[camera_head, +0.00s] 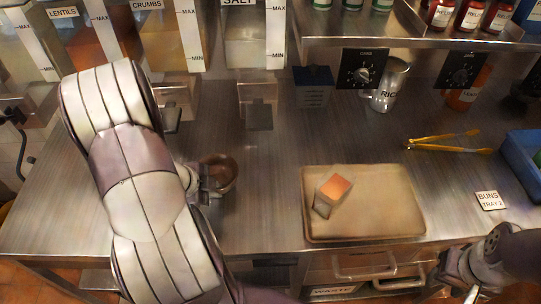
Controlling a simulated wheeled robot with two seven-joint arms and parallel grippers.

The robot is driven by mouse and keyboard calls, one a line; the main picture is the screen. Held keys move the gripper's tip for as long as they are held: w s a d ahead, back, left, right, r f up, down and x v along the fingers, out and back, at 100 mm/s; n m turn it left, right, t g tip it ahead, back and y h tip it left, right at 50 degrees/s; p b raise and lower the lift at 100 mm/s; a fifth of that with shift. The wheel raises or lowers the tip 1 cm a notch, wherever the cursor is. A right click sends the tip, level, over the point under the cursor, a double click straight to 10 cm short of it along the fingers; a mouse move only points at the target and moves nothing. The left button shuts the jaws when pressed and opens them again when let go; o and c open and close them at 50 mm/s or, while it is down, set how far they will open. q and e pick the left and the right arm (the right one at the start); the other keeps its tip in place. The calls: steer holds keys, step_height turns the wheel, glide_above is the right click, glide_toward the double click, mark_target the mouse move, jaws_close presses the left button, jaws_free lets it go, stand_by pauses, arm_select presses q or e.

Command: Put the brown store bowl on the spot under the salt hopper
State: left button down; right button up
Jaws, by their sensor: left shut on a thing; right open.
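The brown store bowl (221,172) is over the left part of the steel counter. My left gripper (208,181) is shut on the bowl's left side; the arm hides part of the hold. I cannot tell whether the bowl touches the counter. The salt hopper (240,42) hangs at the back, its label cut off by the top edge. Its spout (258,100) is behind and to the right of the bowl, and the bowl is not under it. My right gripper (458,298) is open at the bottom right, partly cut off, away from the bowl.
The lentils (75,38) and crumbs (160,45) hoppers stand left of the salt. A tan tray (395,215) holds an orange-topped box (333,192). Yellow tongs (445,142), a metal cup (389,88) and a blue bin (522,155) are at right. Counter between bowl and tray is clear.

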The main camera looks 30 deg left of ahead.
arm_select(q)
steer(key=w+d, duration=0.1)
steer(key=w, duration=0.4)
steer(key=w+d+p, duration=0.1)
steer(key=w, duration=0.4)
steer(key=w+d+p, duration=0.1)
steer(key=w, duration=0.4)
steer(key=shift+w+d+r, duration=0.1)
steer(key=shift+w+d, duration=0.05)
steer(key=shift+d, duration=0.25)
steer(key=shift+b+x, duration=0.45)
steer(key=shift+x, duration=0.55)
steer(key=shift+s+a, duration=0.1)
steer(key=shift+s, duration=0.15)
steer(key=c, duration=1.5)
jaws_free()
steer(key=shift+o, duration=0.2)
